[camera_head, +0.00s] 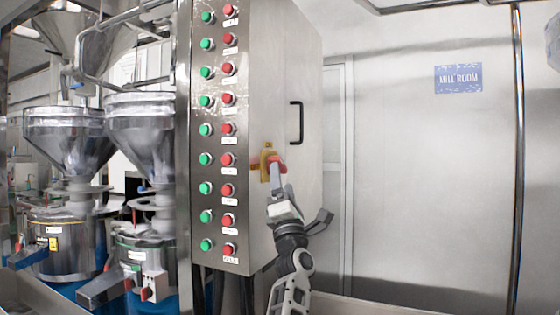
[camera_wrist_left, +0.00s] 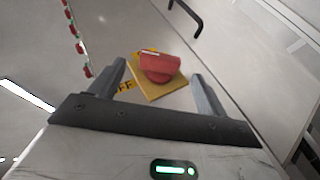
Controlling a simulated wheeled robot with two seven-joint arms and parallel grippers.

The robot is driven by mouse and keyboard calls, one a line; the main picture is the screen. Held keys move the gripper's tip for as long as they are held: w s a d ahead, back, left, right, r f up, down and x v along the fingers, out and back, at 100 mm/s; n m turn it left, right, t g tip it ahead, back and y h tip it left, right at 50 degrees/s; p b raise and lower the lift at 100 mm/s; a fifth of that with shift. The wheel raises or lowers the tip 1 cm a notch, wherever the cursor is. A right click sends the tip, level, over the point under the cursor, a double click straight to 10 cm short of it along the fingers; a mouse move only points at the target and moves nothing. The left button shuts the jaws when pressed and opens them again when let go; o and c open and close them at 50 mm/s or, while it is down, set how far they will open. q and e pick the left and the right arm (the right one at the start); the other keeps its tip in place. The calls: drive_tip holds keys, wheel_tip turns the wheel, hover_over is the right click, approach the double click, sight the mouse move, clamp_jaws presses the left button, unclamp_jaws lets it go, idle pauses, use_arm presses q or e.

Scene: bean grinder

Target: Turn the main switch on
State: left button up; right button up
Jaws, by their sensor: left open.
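The main switch is a red rotary knob (camera_wrist_left: 160,66) on a square yellow plate (camera_wrist_left: 158,90), mounted on the side face of a steel control cabinet. Black letters "FF" show at the plate's left edge in the wrist view. In the head view the yellow plate (camera_head: 265,158) is partly covered by my left gripper (camera_head: 276,177). My left gripper is open, with its fingers (camera_wrist_left: 158,70) apart on either side of the knob in the wrist view. I cannot tell whether either finger touches the knob. My right gripper is not in view.
The cabinet (camera_head: 262,60) carries columns of green and red buttons on its front. A black handle (camera_head: 297,122) stands out to the right of the switch. Grinding machines (camera_head: 65,150) fill the left. A wall with a "MILL ROOM" sign (camera_head: 458,79) is at right.

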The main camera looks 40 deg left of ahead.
sight(281, 168)
use_arm(q)
drive_tip(key=p+x, duration=0.1)
drive_tip(key=x, duration=0.5)
drive_tip(key=c, duration=1)
